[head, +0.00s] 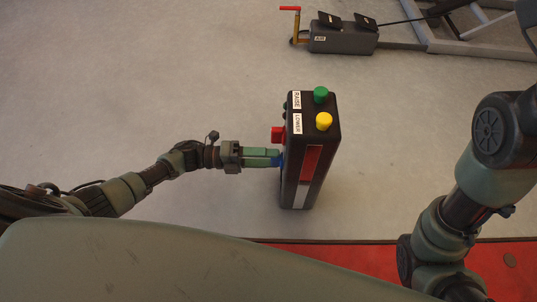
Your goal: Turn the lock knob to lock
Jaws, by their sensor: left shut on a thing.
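A dark control box (293,180) stands upright on the floor. A green button (320,95) and a yellow button (323,121) are on its top, beside labels RAISE and LOWER. A red knob (278,134) sticks out of its left side. Nearer to me on that side is a small blue knob (280,160), mostly hidden by my left gripper (274,158). The gripper reaches it level from the left, its fingers shut on it. No lock label is readable. My right arm is at the right; its gripper is out of view.
A dark air unit (343,40) with two pedals and a red-handled lever (290,9) lies at the back, next to a grey lift frame (460,47). A red strip (365,255) crosses the floor in front. The grey floor around the box is clear.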

